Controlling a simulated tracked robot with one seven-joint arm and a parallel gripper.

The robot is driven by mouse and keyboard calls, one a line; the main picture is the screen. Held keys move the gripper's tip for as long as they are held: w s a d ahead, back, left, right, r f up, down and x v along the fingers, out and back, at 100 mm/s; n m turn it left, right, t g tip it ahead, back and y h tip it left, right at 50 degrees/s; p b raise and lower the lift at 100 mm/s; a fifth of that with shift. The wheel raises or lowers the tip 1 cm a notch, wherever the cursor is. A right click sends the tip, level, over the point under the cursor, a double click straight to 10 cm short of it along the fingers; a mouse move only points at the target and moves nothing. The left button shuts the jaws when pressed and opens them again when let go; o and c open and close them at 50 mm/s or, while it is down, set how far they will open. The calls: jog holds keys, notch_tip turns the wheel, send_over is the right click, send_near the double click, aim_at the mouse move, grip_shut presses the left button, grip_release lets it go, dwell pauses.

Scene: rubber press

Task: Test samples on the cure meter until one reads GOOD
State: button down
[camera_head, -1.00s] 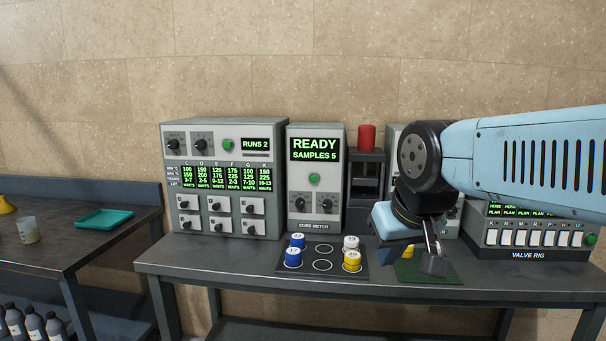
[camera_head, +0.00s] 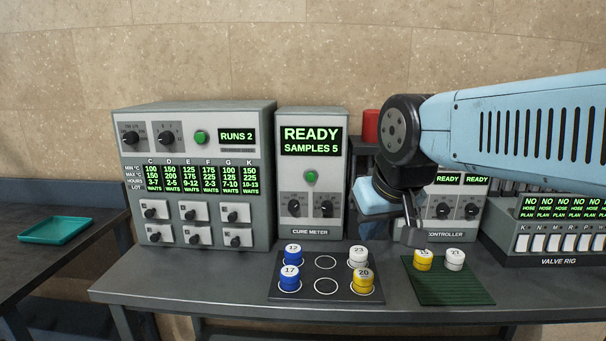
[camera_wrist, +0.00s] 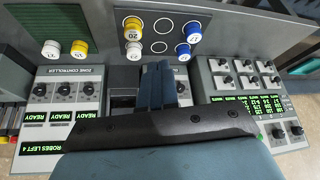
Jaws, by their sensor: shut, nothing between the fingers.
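The cure meter (camera_head: 311,172) stands at the middle back of the bench and its screen reads READY, SAMPLES 5. Its green button (camera_head: 311,177) is on the front, above two dials. In front lies a dark sample tray (camera_head: 325,262) with blue samples 12 (camera_head: 293,254) and 17 (camera_head: 290,278), white sample 23 (camera_head: 358,256) and yellow sample 20 (camera_head: 362,280). Two middle rings are empty. A green mat (camera_head: 450,287) holds a yellow sample (camera_head: 423,259) and a white sample (camera_head: 455,259). My gripper (camera_head: 411,238) is shut and empty, above the gap between tray and mat.
A grey unit (camera_head: 195,175) showing RUNS 2 and a lot table stands left. The valve rig (camera_head: 552,228) is at right, with the zone controller (camera_wrist: 70,100) beside it. A red cylinder (camera_head: 371,126) stands behind my arm. A teal tray (camera_head: 55,230) lies on the left bench.

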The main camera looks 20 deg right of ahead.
aim_at(311, 177)
jog(key=w+d+r+n+y, duration=0.1)
jog(key=w+n, duration=0.5)
jog(key=w, duration=0.8)
jog(key=w+d+r+n+t+y, duration=0.1)
jog(key=w+r+n, duration=0.2)
jog(key=w+n, duration=0.4)
jog(key=w, duration=0.6)
jog(key=shift+w+y, duration=0.3)
jog(key=shift+w, duration=0.1)
jog(key=w+f, duration=0.8)
jog(key=w, duration=0.1)
jog(key=shift+w+a, duration=0.25)
jog(key=shift+a, duration=0.1)
